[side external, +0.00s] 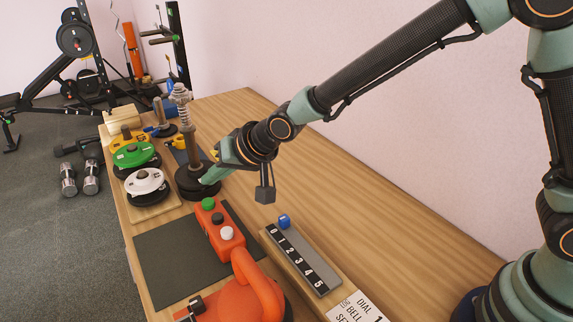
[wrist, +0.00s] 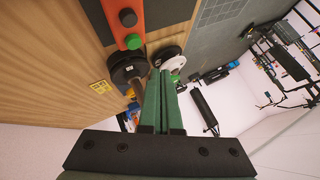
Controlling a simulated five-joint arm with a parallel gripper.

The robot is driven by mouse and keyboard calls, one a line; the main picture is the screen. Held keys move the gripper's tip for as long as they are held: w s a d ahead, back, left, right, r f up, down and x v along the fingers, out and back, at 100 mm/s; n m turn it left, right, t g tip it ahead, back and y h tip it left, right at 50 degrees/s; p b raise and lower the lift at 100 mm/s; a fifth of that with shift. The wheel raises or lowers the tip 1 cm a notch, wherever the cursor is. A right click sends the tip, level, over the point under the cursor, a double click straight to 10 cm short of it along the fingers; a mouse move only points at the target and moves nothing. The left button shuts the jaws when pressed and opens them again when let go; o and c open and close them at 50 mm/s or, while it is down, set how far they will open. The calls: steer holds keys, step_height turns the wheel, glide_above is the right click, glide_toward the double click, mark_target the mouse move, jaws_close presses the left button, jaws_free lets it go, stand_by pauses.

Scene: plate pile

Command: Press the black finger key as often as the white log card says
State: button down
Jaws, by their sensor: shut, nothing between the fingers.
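An orange key box (side external: 211,235) stands on the bench with a green key (side external: 208,203), a black key (side external: 217,218) and a white key (side external: 227,233) in a row. The wrist view shows its black key (wrist: 128,17) and green key (wrist: 133,41). My gripper (side external: 207,180) is shut and empty, beyond the green key and beside the black weight post. Its green fingers (wrist: 161,76) lie together in the wrist view.
A numbered strip (side external: 300,262) marked 0 to 5 has a blue marker (side external: 284,221) near 0. The spring-topped post (side external: 190,130) rises close to my gripper. Green plates (side external: 134,154) and white plates (side external: 145,181) stand left. An orange handled object (side external: 245,295) stands in front. Bare wood lies right.

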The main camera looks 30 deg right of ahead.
glide_toward(212, 216)
steer(key=shift+w+a+f, duration=0.4)
steer(key=shift+w+f, duration=0.05)
steer(key=shift+w, duration=0.25)
steer(key=shift+w+a+f, duration=0.4)
steer(key=shift+w+f, duration=0.05)
steer(key=shift+w, duration=0.25)
steer(key=shift+w+a+f, duration=0.4)
steer(key=shift+w+f, duration=0.05)
steer(key=shift+w, duration=0.25)
steer(key=shift+f, duration=0.15)
steer(key=shift+a+f, duration=0.1)
steer(key=shift+f, duration=0.15)
steer(key=shift+f, duration=0.7)
stand_by(1.1)
steer(key=shift+r, duration=1.1)
steer(key=shift+r, duration=2.5)
